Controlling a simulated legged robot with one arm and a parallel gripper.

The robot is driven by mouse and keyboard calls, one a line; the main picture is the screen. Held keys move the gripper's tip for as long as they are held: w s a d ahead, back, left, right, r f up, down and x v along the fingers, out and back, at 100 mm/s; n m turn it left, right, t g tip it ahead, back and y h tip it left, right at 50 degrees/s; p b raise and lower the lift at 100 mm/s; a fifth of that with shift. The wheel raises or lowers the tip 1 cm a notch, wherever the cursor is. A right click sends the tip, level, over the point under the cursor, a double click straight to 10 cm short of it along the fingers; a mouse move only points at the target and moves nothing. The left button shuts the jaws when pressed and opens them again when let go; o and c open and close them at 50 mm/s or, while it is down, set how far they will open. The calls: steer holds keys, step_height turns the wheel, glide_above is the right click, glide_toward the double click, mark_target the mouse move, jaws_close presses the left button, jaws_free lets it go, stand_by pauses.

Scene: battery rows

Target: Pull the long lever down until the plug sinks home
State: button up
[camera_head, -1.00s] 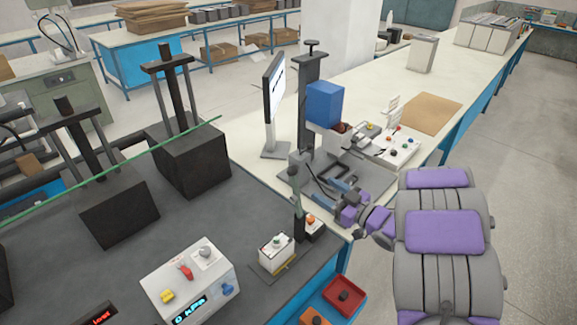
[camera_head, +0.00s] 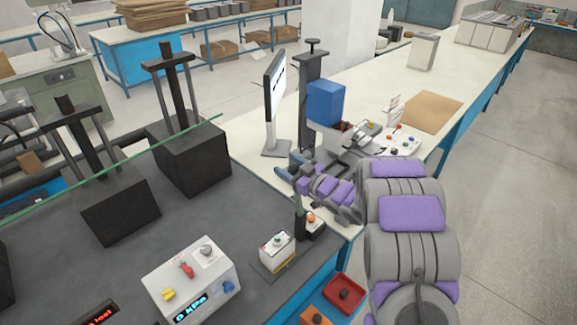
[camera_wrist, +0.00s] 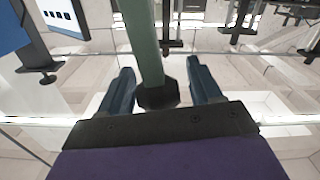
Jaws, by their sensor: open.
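A long green bar (camera_wrist: 146,40) with a dark faceted end (camera_wrist: 156,95) runs down between my fingers in the wrist view; it looks like the lever. My gripper (camera_wrist: 161,64) is open, with one blue-grey finger on each side of the bar and visible gaps to both. In the head view my gripper (camera_head: 296,172) is beside the bench press with the blue block (camera_head: 325,102), low at its near side. I cannot identify the plug in either view.
A monitor (camera_head: 273,88) stands left of the press. A small white-topped unit (camera_head: 277,249) and a control box (camera_head: 190,280) reading "0 kPa" sit on the dark bench in front. A button panel (camera_head: 401,140) is right of the press. Floor at right is clear.

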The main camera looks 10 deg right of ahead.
steer(key=shift+c, duration=0.3)
steer(key=shift+c, duration=0.7)
jaws_close()
